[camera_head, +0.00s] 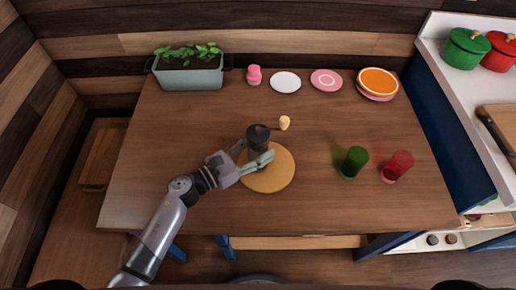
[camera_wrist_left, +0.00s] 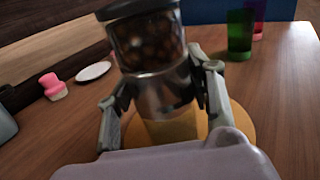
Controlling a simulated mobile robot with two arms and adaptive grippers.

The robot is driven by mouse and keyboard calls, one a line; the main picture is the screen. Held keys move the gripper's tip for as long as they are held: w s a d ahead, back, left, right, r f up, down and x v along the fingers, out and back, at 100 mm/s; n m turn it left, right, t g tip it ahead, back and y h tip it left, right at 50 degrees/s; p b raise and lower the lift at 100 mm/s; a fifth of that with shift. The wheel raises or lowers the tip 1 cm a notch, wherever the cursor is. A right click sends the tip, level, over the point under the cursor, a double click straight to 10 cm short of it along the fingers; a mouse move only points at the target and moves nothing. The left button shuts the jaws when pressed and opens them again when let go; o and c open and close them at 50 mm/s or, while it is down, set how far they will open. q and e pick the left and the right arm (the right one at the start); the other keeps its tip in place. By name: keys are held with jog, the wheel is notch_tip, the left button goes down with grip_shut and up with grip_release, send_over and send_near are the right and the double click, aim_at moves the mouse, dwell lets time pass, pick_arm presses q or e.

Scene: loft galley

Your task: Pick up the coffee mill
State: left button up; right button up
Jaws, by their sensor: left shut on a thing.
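The coffee mill (camera_head: 258,136) has a dark top, a crank arm and a pale knob, and is at a round wooden board (camera_head: 280,181) on the table. In the left wrist view the mill (camera_wrist_left: 148,45) shows a dark clear hopper with beans and a metal body. My left gripper (camera_head: 256,158) is shut on the mill, with a finger on each side of its body. Whether the mill's base touches the board (camera_wrist_left: 243,122) is hard to tell. My right gripper is not in view.
A green cup (camera_head: 354,162) and a red cup (camera_head: 397,166) stand to the right. A planter (camera_head: 190,76), a pink shaker-like item (camera_head: 254,75), a white plate (camera_head: 285,82), a pink plate (camera_head: 326,80) and stacked orange plates (camera_head: 377,82) line the back. The table's front left is clear.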

aim_at(257, 129)
pick_arm(q)
grip_shut()
notch_tip(257, 129, up, 10)
jog(key=shift+r+p, duration=0.1)
jog(key=shift+p, duration=1)
jog(key=shift+f+b, duration=4.85)
jog(key=shift+f, duration=0.25)
jog(key=shift+f, duration=0.1)
